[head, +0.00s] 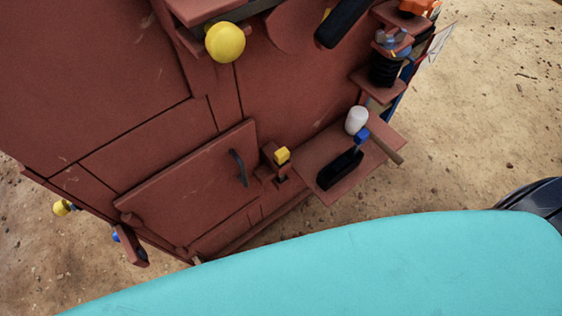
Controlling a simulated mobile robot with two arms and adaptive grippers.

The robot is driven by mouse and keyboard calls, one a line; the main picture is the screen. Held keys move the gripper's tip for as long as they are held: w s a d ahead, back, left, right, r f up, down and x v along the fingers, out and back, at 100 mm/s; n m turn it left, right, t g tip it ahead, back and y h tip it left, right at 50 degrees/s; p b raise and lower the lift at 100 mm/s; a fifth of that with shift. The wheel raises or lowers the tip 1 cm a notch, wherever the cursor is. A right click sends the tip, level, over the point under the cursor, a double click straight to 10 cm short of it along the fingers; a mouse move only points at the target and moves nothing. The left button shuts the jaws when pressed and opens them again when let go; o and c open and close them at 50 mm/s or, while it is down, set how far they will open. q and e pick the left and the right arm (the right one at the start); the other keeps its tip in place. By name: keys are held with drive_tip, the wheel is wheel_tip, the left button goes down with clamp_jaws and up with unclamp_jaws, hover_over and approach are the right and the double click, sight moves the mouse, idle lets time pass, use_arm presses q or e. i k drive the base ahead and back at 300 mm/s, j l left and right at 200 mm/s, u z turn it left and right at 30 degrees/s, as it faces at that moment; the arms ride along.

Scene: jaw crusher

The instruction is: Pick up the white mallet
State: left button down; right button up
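The white mallet has a pale rounded head (356,120) and a brown handle (387,149). It lies at a red-brown shelf (316,155) on the side of the crusher (130,80), in the right half of the head view. Its handle points down and right, with the end at the shelf's outer edge. Neither of my grippers shows in the head view.
A black block-like object (340,170) is on the same shelf, just below the mallet. A yellow block (282,155) is on a bracket to the left. A yellow ball knob (225,42) and a black coil (384,70) are higher up. Sandy ground (480,120) lies open at right.

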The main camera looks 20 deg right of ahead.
sight(356, 121)
drive_tip(key=z, duration=1.35)
drive_tip(key=i+l+u, duration=0.1)
drive_tip(key=l, duration=0.5)
